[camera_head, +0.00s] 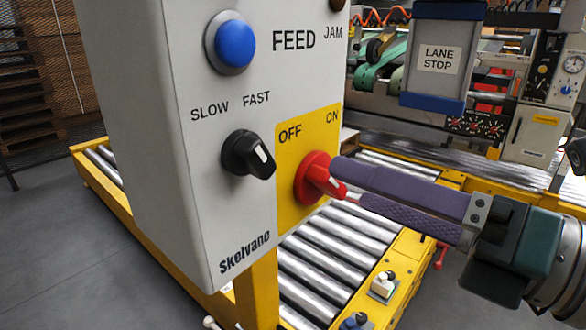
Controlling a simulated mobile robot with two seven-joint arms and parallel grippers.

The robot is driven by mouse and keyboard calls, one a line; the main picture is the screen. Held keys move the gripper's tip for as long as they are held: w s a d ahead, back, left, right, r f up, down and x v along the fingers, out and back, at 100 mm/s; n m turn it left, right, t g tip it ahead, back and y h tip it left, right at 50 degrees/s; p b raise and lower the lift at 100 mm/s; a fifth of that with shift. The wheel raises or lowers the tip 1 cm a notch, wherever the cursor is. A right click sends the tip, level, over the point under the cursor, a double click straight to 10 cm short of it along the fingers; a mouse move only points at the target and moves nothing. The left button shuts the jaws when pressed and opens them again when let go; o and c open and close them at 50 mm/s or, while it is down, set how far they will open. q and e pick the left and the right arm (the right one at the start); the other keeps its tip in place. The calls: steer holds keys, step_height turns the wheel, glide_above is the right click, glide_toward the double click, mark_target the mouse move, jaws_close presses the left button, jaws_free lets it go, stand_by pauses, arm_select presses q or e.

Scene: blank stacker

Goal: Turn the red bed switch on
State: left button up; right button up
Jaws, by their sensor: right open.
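The red bed switch (311,178) is a rotary knob on a yellow plate (292,152) marked OFF at upper left and ON at upper right. Its grip bar points to the right and slightly down, with a pale mark near its end. My right gripper (347,184) reaches in from the right with two purple ribbed fingers. It is open, with one finger above the grip bar's end and one below. The fingers partly hide the bar, and I cannot tell whether they touch it. My left gripper is not in view.
The grey control box (165,130) also carries a black SLOW/FAST knob (248,155) left of the red switch and a blue FEED button (231,46) above. A roller conveyor (325,250) with a yellow frame runs below and behind. A LANE STOP box (437,58) stands behind my right gripper.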

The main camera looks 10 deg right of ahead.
steer(key=x, duration=0.3)
steer(key=c, duration=1.4)
